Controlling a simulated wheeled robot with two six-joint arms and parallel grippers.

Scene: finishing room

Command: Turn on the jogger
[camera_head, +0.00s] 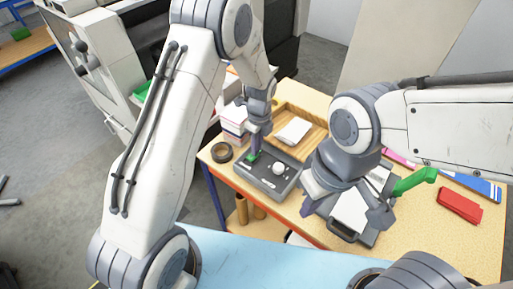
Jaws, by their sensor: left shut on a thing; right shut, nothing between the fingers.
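A low grey box (286,187) with a raised rim, a white round knob (279,168) and a small green part (250,157) sits on the wooden table. My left gripper (253,151) points down at the box's far left corner and is shut on the green part, which its fingers partly cover. A grey tray-like device (344,236) holding white sheets stands to the right; I cannot tell which of the two is the jogger. My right gripper (309,205) is shut and empty, low over the near left side of this device. My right wrist hides part of it.
A green handle-like thing (414,182) and a red block (460,205) are on the right. A wooden tray with paper (294,131), a stack of paper (234,122) and a dark tape roll (221,152) stand around the box. The table's front right is clear.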

